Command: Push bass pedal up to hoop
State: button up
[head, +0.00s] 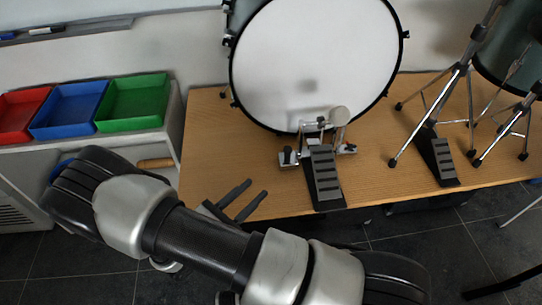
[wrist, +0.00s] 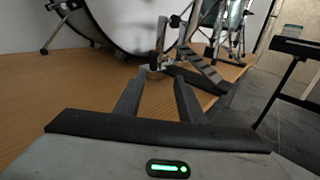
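The bass pedal (head: 324,178) stands on the wooden table in front of the bass drum, its black ribbed footboard pointing to the front edge and its round beater near the drum head. The bass drum (head: 315,60) has a white head and a black hoop (head: 262,120). From the head view I cannot tell whether the pedal touches the hoop. My gripper (head: 252,193) is open and empty, low over the table's front, left of the pedal. In the wrist view, the pedal (wrist: 190,66) lies just beyond my open fingers (wrist: 160,90), partly hidden by them.
A second pedal (head: 437,155) and metal stands (head: 462,72) are on the table's right. Red, blue and green bins (head: 133,101) sit on a shelf at left. The table (head: 215,140) is bare left of the bass pedal.

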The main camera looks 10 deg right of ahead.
aim_at(285, 156)
jog(key=shift+w+a+f+n+t, duration=0.15)
jog(key=shift+a+f+n+t, duration=0.25)
jog(key=shift+f, duration=0.3)
jog(key=shift+w+f, duration=0.1)
jog(key=shift+w, duration=0.1)
jog(key=x, duration=0.5)
jog(key=b+x, duration=0.1)
jog(key=x, duration=0.5)
jog(key=b+x, duration=0.1)
jog(key=x, duration=0.5)
jog(key=shift+d+f, duration=0.1)
jog(key=shift+f, duration=0.15)
jog(key=shift+c, duration=0.4)
jog(key=shift+w, duration=0.1)
grip_shut()
